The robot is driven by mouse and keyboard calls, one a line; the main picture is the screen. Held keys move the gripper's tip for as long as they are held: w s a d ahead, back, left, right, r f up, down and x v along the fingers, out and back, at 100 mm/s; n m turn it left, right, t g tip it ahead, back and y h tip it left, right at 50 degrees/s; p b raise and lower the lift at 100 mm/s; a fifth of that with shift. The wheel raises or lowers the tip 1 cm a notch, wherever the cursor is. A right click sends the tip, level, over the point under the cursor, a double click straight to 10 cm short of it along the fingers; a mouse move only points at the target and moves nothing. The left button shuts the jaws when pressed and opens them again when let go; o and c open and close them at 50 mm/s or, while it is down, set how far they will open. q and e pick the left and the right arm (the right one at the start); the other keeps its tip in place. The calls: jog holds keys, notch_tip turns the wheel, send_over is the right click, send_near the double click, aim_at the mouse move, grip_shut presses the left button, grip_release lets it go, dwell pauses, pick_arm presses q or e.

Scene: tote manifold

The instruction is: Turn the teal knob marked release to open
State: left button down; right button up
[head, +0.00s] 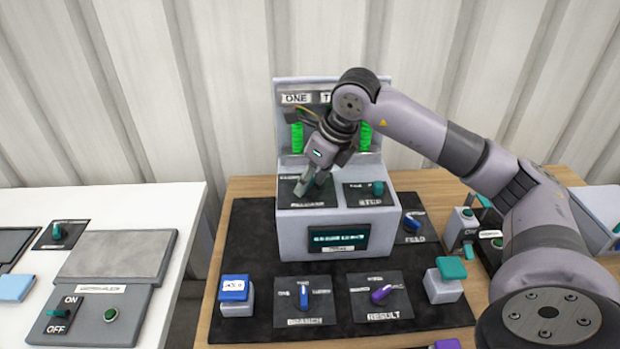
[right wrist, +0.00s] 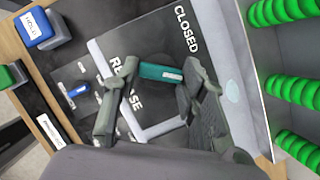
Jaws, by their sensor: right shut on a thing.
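The teal knob (right wrist: 160,72) sits on a dark plate marked RELEASE, with the word CLOSED beyond it, in the right wrist view. A pale mark shows at its right end. My right gripper (right wrist: 158,85) is shut on the knob, one finger at each end of it. In the head view, my right gripper (head: 306,186) reaches down from above onto the left plate on top of the grey box (head: 300,225). There the gripper hides the release knob. My left gripper is not in view.
Beside it is a teal knob marked STOP (head: 378,187). Green coils (head: 297,138) stand behind. In front are a small screen (head: 338,238), a blue branch knob (head: 304,297), a purple result knob (head: 381,294) and a blue button (head: 234,288). A white table (head: 150,205) stands left.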

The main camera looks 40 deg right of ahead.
jog(key=shift+r, duration=0.1)
jog(key=o, duration=1.2)
jog(key=shift+c, duration=0.2)
jog(key=v, duration=1.2)
